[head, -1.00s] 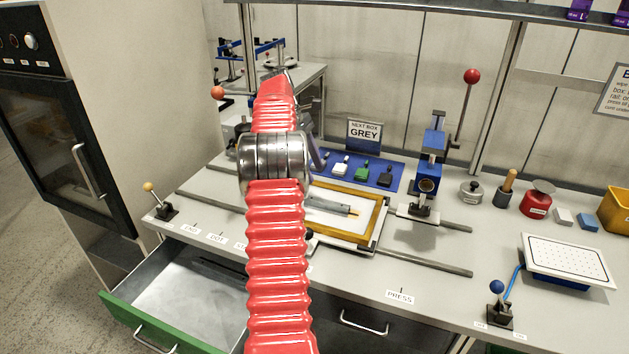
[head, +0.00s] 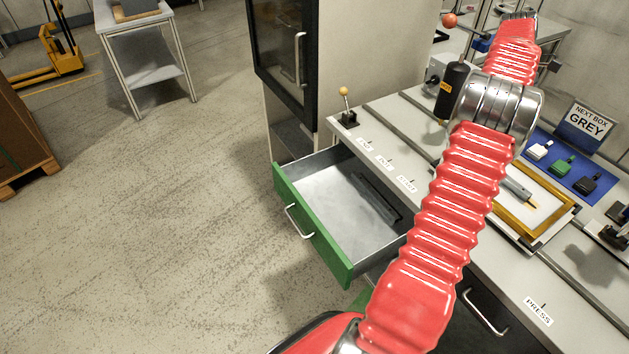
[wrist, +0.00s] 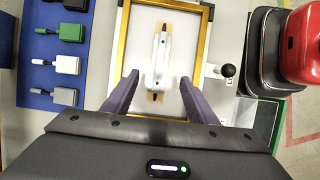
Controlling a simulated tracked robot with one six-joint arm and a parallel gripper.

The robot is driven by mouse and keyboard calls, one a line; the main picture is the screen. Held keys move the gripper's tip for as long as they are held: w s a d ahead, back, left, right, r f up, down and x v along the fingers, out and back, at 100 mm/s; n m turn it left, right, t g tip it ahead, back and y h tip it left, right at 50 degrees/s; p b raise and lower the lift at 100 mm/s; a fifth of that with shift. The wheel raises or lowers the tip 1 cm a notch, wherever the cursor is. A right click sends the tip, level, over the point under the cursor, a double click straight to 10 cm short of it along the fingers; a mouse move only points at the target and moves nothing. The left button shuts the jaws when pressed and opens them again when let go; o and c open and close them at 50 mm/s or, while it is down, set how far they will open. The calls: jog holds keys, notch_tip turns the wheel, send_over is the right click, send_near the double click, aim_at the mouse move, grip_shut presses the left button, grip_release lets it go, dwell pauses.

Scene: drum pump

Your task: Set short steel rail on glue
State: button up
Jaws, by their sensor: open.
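My gripper (wrist: 159,76) is open in the wrist view, its two purple fingers apart over the near part of a wood-edged frame (wrist: 204,50). A slim pale metal piece (wrist: 160,60) lies lengthwise on the white bed inside, ahead of and between the fingertips; nothing is gripped. Brown patches with dark tips show at its ends. In the head view the piece (head: 517,190) is partly behind my red arm, and my gripper is hidden. A dark bar (head: 380,197) lies in the open drawer (head: 330,215). I cannot tell which of these is the short steel rail, and no glue is clearly visible.
A ball-topped lever (head: 346,108) stands at the bench's left end.

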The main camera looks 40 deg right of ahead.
jog(key=w+a+r+t+h, duration=0.15)
jog(key=w+a+r, duration=0.25)
jog(key=w+a, duration=0.5)
jog(key=w+a+r+n+t+h, duration=0.15)
jog(key=w+a+r, duration=0.3)
jog(key=a, duration=0.85)
jog(key=w+a+r+m+t, duration=0.15)
jog(key=w+a+r, duration=0.25)
jog(key=w+a, duration=0.55)
jog(key=s+a+n+t, duration=0.1)
jog(key=s+a+t, duration=0.25)
jog(key=a, duration=1.65)
jog(key=s+a+f+t+y, duration=0.1)
jog(key=s+a+f, duration=0.2)
jog(key=a, duration=0.4)
jog(key=s+a+f+t+y, duration=0.1)
jog(key=s+a+f, duration=0.3)
jog(key=a, duration=0.3)
jog(key=shift+s+a+f+y, duration=0.15)
jog(key=shift+s+a+y, duration=0.15)
jog(key=shift+s, duration=0.6)
jog(key=shift+c, duration=0.2)
